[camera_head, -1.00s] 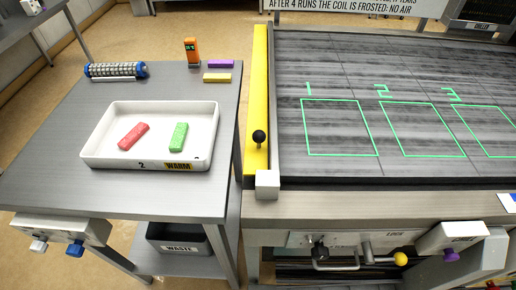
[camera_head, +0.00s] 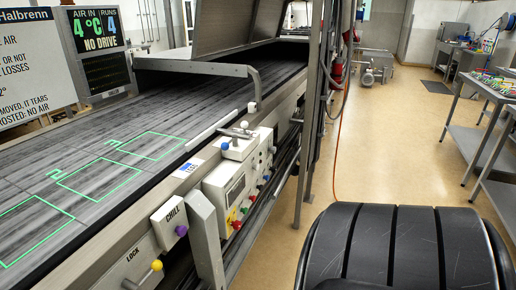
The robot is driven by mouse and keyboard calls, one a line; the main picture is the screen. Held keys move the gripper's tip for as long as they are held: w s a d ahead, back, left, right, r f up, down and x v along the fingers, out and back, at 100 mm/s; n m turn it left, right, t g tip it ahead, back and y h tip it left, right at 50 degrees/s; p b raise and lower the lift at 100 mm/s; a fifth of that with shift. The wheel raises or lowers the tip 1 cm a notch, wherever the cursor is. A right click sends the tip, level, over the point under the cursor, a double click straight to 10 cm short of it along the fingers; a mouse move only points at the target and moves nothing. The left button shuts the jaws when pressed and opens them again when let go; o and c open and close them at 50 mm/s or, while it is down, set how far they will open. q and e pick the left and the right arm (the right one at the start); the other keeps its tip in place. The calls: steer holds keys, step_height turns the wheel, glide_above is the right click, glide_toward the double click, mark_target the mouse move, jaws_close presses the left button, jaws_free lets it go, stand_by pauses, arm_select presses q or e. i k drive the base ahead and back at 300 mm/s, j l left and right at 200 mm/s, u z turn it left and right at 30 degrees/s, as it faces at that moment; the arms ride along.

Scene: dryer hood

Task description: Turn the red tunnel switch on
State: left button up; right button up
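A pale control box (camera_head: 232,185) hangs on the front side of the long belt machine, near the middle of the view. It carries several small coloured knobs and buttons. A red knob (camera_head: 237,225) sits on a yellow patch at its lower left, and another small red one (camera_head: 252,198) sits to the right. I cannot tell which of these is the red tunnel switch, or its setting. Neither of my grippers is in view.
A CHILL box (camera_head: 170,222) with a purple knob and a yellow-knobbed LOCK lever (camera_head: 156,266) are nearer, at the lower left. A grey post (camera_head: 206,240) stands beside the control box. A metal table (camera_head: 485,140) stands at the far right. The floor (camera_head: 390,130) between is mostly clear.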

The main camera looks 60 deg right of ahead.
mark_target(236, 225)
steer(key=z, duration=1.5)
